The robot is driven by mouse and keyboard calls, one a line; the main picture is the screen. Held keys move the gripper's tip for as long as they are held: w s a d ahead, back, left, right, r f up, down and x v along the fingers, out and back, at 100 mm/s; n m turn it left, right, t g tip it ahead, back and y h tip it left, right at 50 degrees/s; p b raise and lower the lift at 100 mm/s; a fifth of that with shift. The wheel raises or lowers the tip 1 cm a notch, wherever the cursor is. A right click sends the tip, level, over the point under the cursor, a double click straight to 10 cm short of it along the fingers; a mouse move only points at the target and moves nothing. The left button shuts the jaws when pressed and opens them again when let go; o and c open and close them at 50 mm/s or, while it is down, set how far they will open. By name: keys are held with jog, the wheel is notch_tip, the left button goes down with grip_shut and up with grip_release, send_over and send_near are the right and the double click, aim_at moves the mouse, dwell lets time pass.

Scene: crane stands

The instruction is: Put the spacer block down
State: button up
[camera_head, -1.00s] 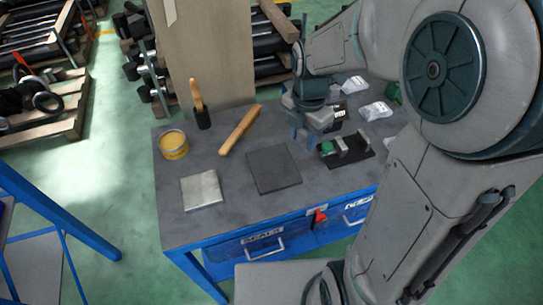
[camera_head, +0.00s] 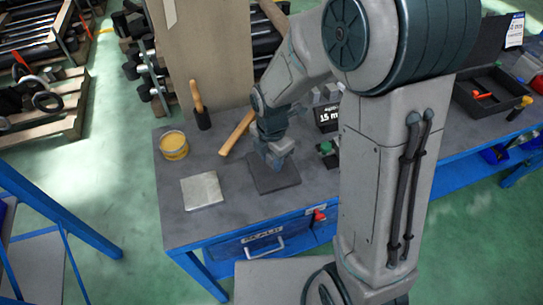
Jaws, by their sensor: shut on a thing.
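My gripper (camera_head: 272,161) points down over the dark square mat (camera_head: 268,184) on the workbench. It is shut on the spacer block, a small grey shape between the fingertips that I can barely make out. I cannot tell whether the block touches the mat or hangs just above it. The mat's front and left parts are bare. My own arm covers the bench to the right of the mat.
A silver plate (camera_head: 202,190) lies left of the mat. A yellow tin (camera_head: 173,145), a brush (camera_head: 200,108) and a wooden handle (camera_head: 237,138) are behind. A green-and-dark fixture (camera_head: 327,150) is partly hidden to the right. A "15 m" sign (camera_head: 328,116) stands behind it.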

jog(key=shift+f, duration=0.15)
jog(key=o, duration=1.1)
notch_tip(320, 180, up, 12)
jog(key=shift+s+d+r+m+t, duration=0.65)
jog(key=shift+s+d+m, duration=1.4)
jog(key=shift+m, duration=2.25)
jog(key=shift+s+d+r+m+t, duration=0.6)
jog(key=shift+s+d+m, duration=1.5)
jog(key=shift+m, duration=2.2)
jog(key=shift+s+d+r+m+t, duration=0.35)
jog(key=shift+s+d+r+m, duration=0.55)
jog(key=shift+s+d+m, duration=2.3)
